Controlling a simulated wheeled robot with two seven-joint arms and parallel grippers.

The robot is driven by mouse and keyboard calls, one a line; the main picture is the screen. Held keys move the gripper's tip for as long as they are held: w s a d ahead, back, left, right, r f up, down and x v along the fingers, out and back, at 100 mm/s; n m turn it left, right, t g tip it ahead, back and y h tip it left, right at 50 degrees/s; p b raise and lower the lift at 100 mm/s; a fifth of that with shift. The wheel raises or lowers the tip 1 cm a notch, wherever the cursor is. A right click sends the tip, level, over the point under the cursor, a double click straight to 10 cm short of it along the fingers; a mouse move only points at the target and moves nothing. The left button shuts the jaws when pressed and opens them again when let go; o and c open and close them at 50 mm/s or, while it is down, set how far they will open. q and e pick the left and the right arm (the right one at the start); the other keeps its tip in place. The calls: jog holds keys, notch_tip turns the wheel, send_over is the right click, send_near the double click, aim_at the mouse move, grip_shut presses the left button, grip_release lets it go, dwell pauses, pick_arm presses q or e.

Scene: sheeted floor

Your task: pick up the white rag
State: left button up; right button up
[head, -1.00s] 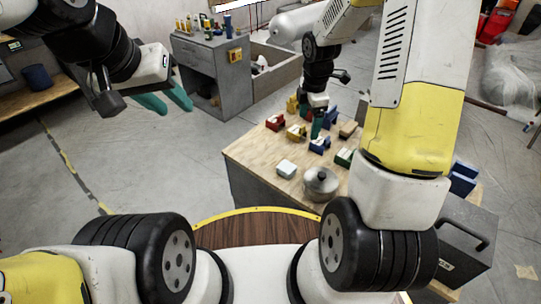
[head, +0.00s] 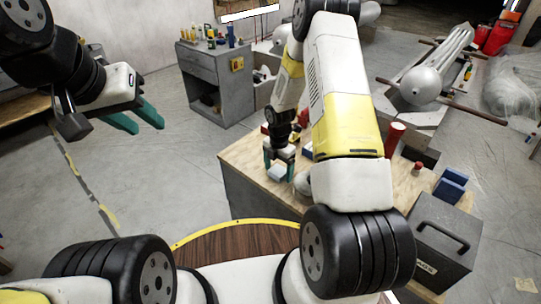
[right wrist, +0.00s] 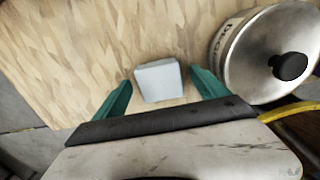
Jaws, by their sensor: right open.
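The white rag (right wrist: 158,81) is a small pale folded block lying on the wooden tabletop. It also shows in the head view (head: 277,173), partly covered by my right gripper. My right gripper (head: 279,170) is open above the rag, and in the right wrist view its teal fingers (right wrist: 161,92) stand on either side of it, apart from it. My left gripper (head: 142,120) is held out over the floor at the left, well away from the table. Its two teal fingers are apart with nothing between them.
A metal pot (right wrist: 268,55) with a black knob stands close to the right of the rag. The wooden tabletop (head: 240,160) is bare to the rag's left. A red cylinder (head: 394,139) and blue blocks (head: 451,186) are at the table's right.

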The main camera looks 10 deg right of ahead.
aim_at(278, 170)
jog(key=shift+f, duration=0.3)
jog(key=c, duration=1.4)
jog(key=shift+c, duration=0.2)
jog(key=shift+r, duration=0.15)
jog(key=shift+r, duration=0.5)
notch_tip(278, 170, up, 2)
jog(key=shift+r, duration=0.15)
jog(key=s+a+r, duration=0.1)
jog(key=s+a, duration=0.8)
jog(key=s, duration=0.4)
jog(key=shift+r, duration=0.25)
jog(key=shift+a, duration=0.1)
